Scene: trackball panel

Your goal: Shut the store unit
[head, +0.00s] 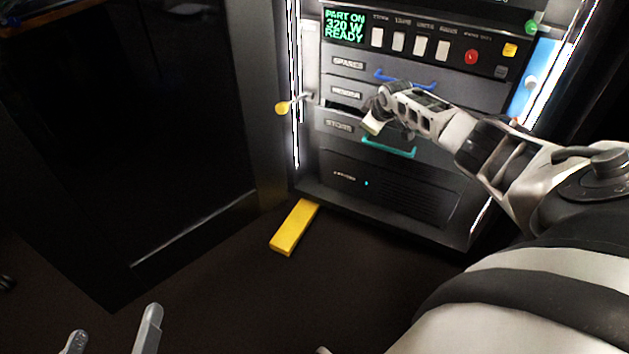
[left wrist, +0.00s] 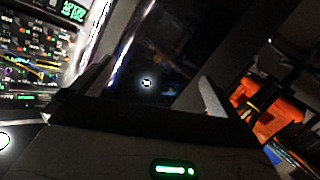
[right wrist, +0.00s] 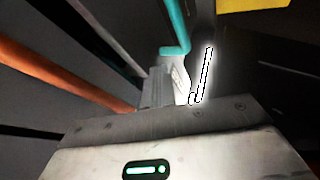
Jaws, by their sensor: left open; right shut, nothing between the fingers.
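The store unit (head: 338,127) is a grey drawer labelled STORE in the rack's lower half, with a teal handle (head: 388,149). It stands out a little from the rack, and a dark gap shows above its front. My right gripper (head: 373,122) is shut and empty in front of the drawer, above the handle. In the right wrist view the teal handle (right wrist: 176,30) rises just beyond the finger tips; I cannot tell if they touch. My left gripper (head: 112,336) is open and empty at the lower left, far from the drawer.
Above sit the SPARES drawer (head: 349,63) with a blue handle and the MEDIA drawer (head: 346,92). A control panel (head: 410,45) with white switches is on top. A yellow bar (head: 295,228) lies on the floor. A dark door (head: 130,130) stands at the left.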

